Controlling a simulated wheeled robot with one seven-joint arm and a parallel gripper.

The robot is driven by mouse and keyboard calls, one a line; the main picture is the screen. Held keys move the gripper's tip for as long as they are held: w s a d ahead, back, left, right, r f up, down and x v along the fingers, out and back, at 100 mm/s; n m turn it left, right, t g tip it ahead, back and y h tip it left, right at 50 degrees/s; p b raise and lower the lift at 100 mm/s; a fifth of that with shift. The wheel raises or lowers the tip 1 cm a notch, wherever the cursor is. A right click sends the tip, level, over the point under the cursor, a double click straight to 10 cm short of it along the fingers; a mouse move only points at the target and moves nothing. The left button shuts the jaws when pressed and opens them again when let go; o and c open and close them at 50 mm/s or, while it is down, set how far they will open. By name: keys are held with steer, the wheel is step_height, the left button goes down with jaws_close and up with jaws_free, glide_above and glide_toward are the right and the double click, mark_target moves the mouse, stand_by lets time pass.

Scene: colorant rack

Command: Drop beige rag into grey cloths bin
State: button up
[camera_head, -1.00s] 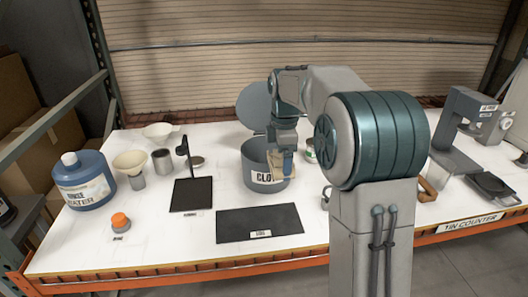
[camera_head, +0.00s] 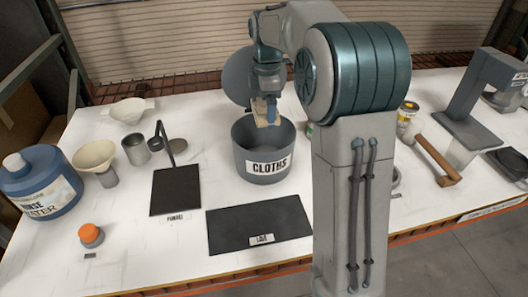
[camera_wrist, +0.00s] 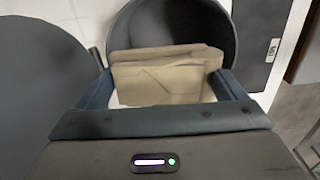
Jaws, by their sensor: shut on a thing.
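The beige rag (camera_wrist: 165,78) is a folded cloth held between the two fingers of my gripper (camera_wrist: 160,90) in the wrist view. In the head view the rag (camera_head: 264,118) hangs below my gripper (camera_head: 265,108), over the back part of the bin's opening. The grey cloths bin (camera_head: 265,168) is a round tub with a white label reading CLOTHS. Its round lid (camera_head: 238,76) stands raised behind it. In the wrist view the bin (camera_wrist: 172,22) shows open beyond the rag, and the rag hides part of its inside.
A black mat (camera_head: 260,225) lies in front of the bin. A black stand (camera_head: 175,190), a metal cup (camera_head: 135,149), funnels and a blue jug (camera_head: 40,182) are to the left. A wooden-handled tool (camera_head: 437,160) and a grey machine (camera_head: 470,105) are to the right.

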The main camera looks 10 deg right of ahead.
step_height(320, 180, down, 5)
steer(key=b, duration=0.3)
steer(key=shift+r, duration=0.2)
steer(key=o, duration=0.7)
steer(key=shift+r, duration=0.1)
step_height(320, 180, up, 14)
steer(key=shift+f+p, duration=0.15)
steer(key=shift+p, duration=0.25)
